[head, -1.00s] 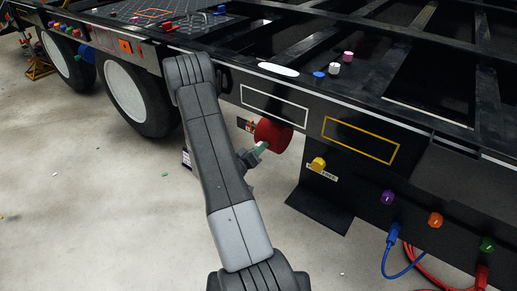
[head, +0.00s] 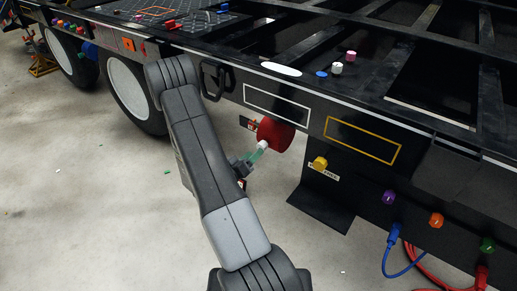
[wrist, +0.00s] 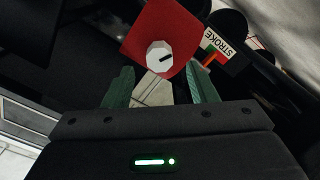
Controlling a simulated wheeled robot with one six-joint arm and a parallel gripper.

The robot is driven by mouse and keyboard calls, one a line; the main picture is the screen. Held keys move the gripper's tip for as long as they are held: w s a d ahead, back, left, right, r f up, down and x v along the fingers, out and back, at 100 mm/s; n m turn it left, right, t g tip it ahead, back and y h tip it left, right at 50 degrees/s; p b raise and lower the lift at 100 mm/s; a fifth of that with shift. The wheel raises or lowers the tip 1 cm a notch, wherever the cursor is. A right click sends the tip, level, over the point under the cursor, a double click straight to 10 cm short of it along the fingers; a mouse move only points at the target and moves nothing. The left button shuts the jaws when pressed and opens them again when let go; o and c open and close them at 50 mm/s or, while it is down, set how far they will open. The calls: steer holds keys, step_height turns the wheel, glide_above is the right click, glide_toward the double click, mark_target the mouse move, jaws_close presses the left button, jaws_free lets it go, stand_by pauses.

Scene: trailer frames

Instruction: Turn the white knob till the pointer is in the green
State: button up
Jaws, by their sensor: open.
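The white knob (wrist: 159,57) sits on the face of a red round housing (wrist: 150,30). A dark line on the knob points right and slightly up in the wrist view. In the head view the gripper (head: 259,152) is close to the knob (head: 264,145) on the red housing (head: 276,133); contact is not clear.
The black trailer frame (head: 225,72) overhangs the housing. A black handle (head: 215,80) lies close to my arm. A yellow knob (head: 319,163) and a black panel stand to the right, with blue and red cables beyond.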

mark_target(263, 145)
steer(key=v, duration=0.8)
steer(key=shift+p, duration=0.4)
steer(key=b+x, duration=0.1)
steer(key=x, duration=1.2)
steer(key=shift+w+d+b, duration=0.25)
steer(key=shift+w+b, duration=0.05)
steer(key=shift+b, duration=0.1)
